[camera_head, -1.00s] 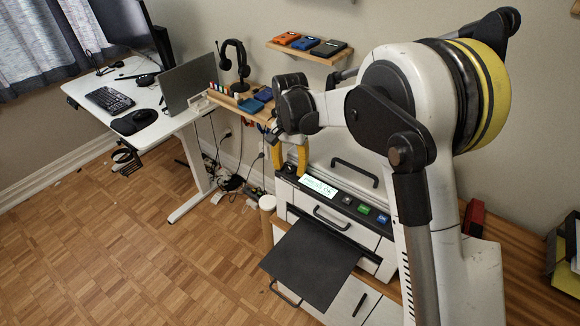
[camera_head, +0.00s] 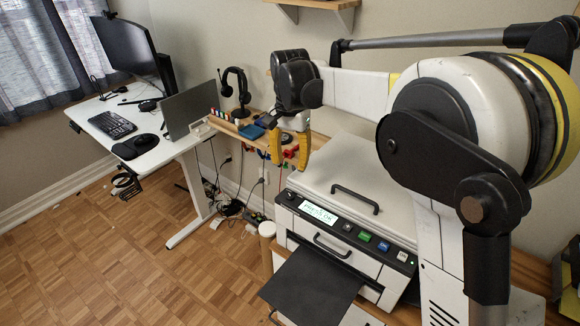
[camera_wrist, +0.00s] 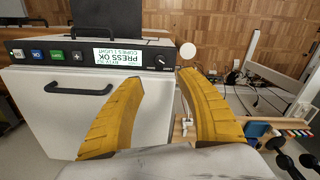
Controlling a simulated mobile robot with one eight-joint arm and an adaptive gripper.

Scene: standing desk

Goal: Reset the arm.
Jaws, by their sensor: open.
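My gripper (camera_head: 290,148) has two yellow fingers. In the head view it hangs in the air above the back left of the white printer-like machine (camera_head: 345,165), in front of the wooden wall shelf. In the wrist view its fingers (camera_wrist: 160,82) are spread apart with nothing between them. Beyond the fingertips lies the machine's front panel with a lit display (camera_wrist: 118,56), buttons and a knob. The arm is raised and folded.
A black sheet or tray (camera_head: 310,288) sticks out of the machine's front. The white standing desk (camera_head: 185,118) at left holds a keyboard (camera_head: 112,125), a mouse and monitors. A headset (camera_head: 236,88) stands by the shelf.

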